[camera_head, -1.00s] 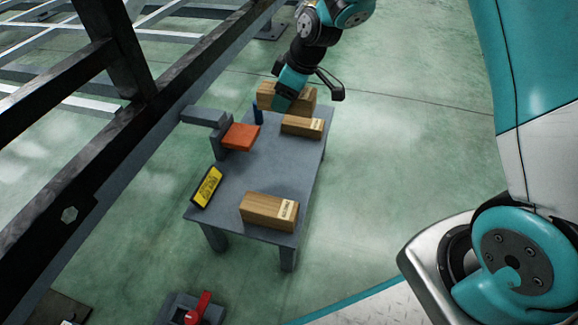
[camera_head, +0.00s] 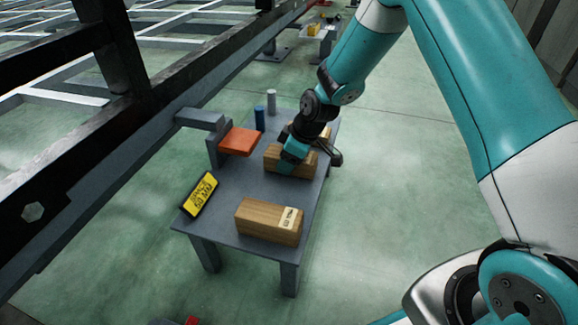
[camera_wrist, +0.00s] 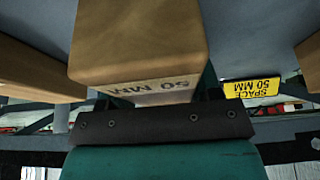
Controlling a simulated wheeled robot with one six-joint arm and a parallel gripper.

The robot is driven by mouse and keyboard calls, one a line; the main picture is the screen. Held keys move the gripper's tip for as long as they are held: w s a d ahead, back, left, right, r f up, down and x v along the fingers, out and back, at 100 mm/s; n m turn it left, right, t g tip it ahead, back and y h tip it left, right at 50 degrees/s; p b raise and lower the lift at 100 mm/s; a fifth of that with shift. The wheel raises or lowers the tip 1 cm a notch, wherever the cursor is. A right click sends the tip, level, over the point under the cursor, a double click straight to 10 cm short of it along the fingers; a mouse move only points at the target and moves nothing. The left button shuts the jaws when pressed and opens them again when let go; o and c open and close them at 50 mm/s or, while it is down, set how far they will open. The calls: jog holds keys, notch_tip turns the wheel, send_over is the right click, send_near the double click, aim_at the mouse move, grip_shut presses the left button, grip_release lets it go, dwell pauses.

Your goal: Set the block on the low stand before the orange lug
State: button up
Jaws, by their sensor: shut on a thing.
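My gripper (camera_head: 311,154) is shut on a wooden block (camera_head: 280,160). The held block also fills the upper middle of the wrist view (camera_wrist: 140,40), with its "50 MM" face toward the gripper. It is over the grey low stand (camera_head: 222,205), to the right of the orange lug (camera_head: 239,142), with a gap between them. I cannot tell whether the block touches the top. The lug sticks out from a grey bracket (camera_head: 203,117) by the chassis rail. My arm hides part of the block.
A labelled wooden block (camera_head: 268,219) lies at the stand's near end; another block (camera_head: 326,135) is partly hidden behind my gripper. A yellow sign (camera_head: 199,194), a blue cylinder (camera_head: 260,118) and a pale cylinder (camera_head: 271,101) stand on the top. The dark chassis rail (camera_head: 110,145) runs along the left.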

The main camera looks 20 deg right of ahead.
jog(key=shift+f, duration=0.2)
jog(key=shift+f, duration=0.1)
jog(key=o, duration=1)
